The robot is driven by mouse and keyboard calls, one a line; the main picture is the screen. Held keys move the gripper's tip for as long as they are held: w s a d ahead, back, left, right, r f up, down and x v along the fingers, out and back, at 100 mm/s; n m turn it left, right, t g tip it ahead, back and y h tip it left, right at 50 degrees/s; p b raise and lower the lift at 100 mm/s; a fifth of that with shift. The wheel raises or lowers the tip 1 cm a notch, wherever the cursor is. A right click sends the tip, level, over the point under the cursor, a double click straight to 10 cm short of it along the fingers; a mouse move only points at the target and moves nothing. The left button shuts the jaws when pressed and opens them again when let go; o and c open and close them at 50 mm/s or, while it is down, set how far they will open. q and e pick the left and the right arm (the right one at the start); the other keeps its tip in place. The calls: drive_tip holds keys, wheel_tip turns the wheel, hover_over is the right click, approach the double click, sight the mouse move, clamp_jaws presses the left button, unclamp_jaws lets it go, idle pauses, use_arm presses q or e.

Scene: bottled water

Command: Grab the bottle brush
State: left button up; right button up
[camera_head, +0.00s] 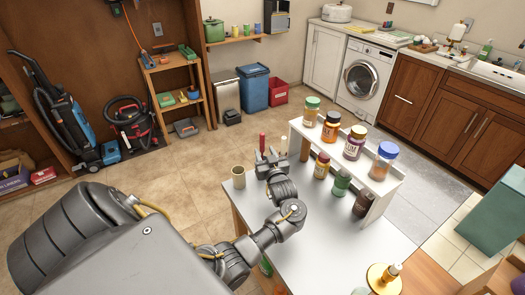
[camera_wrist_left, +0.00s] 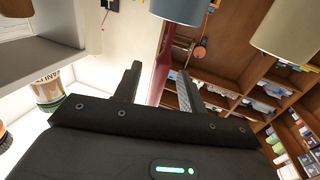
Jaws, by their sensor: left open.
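A red upright handle (camera_head: 262,143), probably the bottle brush's, stands at the far left of the white table (camera_head: 300,243). In the left wrist view the red handle (camera_wrist_left: 163,68) runs into a blue-grey cup (camera_wrist_left: 182,8), and its bristles cannot be seen. My left gripper (camera_head: 265,158) is at the handle, hiding its lower part and the cup in the head view. In the left wrist view my left gripper (camera_wrist_left: 157,82) is open, with the handle showing between its fingers. Whether it touches either finger cannot be told. My right gripper is not in view.
A beige cup (camera_head: 238,177) stands left of the gripper; it also shows in the left wrist view (camera_wrist_left: 287,30). A white shelf (camera_head: 375,178) with several lidded jars stands to the right. The table's middle front is fairly clear.

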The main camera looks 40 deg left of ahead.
sight(263, 150)
use_arm(q)
drive_tip(key=x, duration=0.3)
drive_tip(key=shift+a, duration=0.2)
clamp_jaws()
